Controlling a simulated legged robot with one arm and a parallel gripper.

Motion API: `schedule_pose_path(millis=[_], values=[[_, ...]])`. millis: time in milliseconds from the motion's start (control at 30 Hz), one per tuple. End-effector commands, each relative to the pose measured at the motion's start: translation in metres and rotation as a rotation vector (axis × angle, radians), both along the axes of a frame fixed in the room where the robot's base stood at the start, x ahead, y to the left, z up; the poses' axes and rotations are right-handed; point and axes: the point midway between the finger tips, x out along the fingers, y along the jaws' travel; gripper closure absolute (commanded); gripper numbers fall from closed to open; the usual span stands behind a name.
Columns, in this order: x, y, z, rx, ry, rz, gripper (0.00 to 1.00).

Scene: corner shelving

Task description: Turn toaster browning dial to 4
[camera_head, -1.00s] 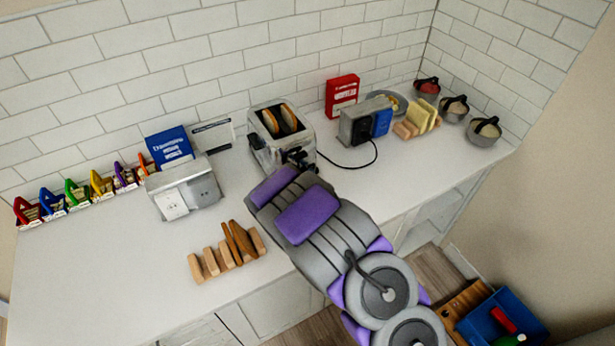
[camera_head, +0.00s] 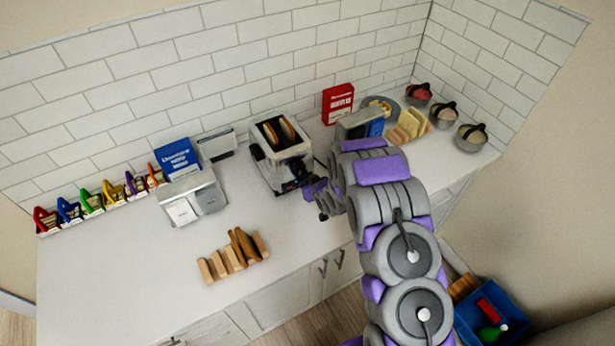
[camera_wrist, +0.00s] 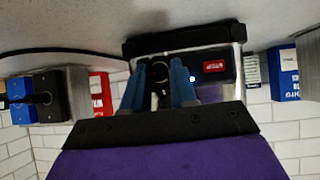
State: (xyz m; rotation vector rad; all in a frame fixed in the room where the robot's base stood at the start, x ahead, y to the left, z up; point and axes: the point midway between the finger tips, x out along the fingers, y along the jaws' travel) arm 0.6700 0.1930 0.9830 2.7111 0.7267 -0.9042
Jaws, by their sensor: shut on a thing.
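The chrome toaster (camera_head: 270,170) stands on the counter against the tiled wall, with browned bread in its slots. Its dark front panel (camera_wrist: 205,58) shows upside down in the wrist view, with a round dial (camera_wrist: 160,71), a red label and a small lit blue spot. My gripper (camera_wrist: 160,82) is at this panel, its two blue fingers on either side of the dial and shut on it. The fingers hide the dial's sides, and I cannot read its setting. In the head view my gripper (camera_head: 313,190) is at the toaster's front right.
A wooden rack (camera_head: 233,258) stands on the front of the counter. A grey outlet box (camera_head: 190,197) and blue box (camera_head: 177,158) are left of the toaster. A red box (camera_head: 338,103) and another grey box (camera_head: 357,124) are right. The front left counter is clear.

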Motion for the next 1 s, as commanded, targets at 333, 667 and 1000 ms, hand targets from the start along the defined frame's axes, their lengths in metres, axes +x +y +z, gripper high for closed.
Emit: schedule_pose_path(millis=[333, 667, 1000], values=[[0.002, -0.008, 0.003, 0.269, 0.186, -0.004, 1.00], [0.007, -0.011, -0.002, 0.531, 0.351, -0.001, 1.00], [0.008, -0.013, -0.010, 0.789, 0.527, -0.004, 1.00]])
